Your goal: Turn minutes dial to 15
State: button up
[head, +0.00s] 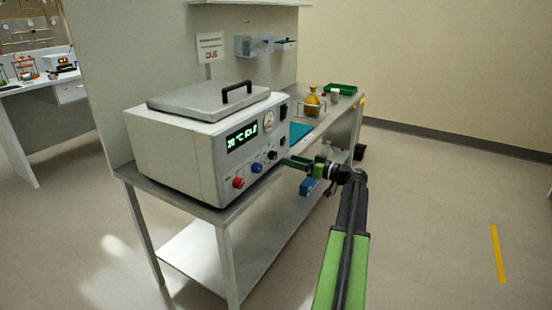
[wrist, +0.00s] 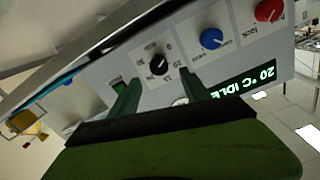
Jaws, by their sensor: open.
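The white bath unit (head: 185,155) stands on a bench, with a lit green display (head: 242,136) reading 20 °C IDLE. A black dial (head: 272,155) with small numbers around it sits at the right of its front panel. In the wrist view, which shows the panel upside down, the black dial (wrist: 158,65) lies just beyond and between my fingertips. My gripper (wrist: 160,78) is open and empty, its two green fingers apart. In the head view my gripper (head: 287,161) is close to the panel beside the dial. The dial's exact setting is too small to read.
A blue knob (head: 257,167) and a red knob (head: 238,183) sit left of the black dial. A green switch (wrist: 118,87) is near one finger.

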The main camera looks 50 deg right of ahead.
aim_at(275, 157)
jog(key=x, duration=0.7)
jog(key=shift+w, duration=0.2)
grip_shut()
jog(key=shift+a+f, duration=0.1)
jog(key=shift+a, duration=0.35)
jog(key=shift+d, duration=0.35)
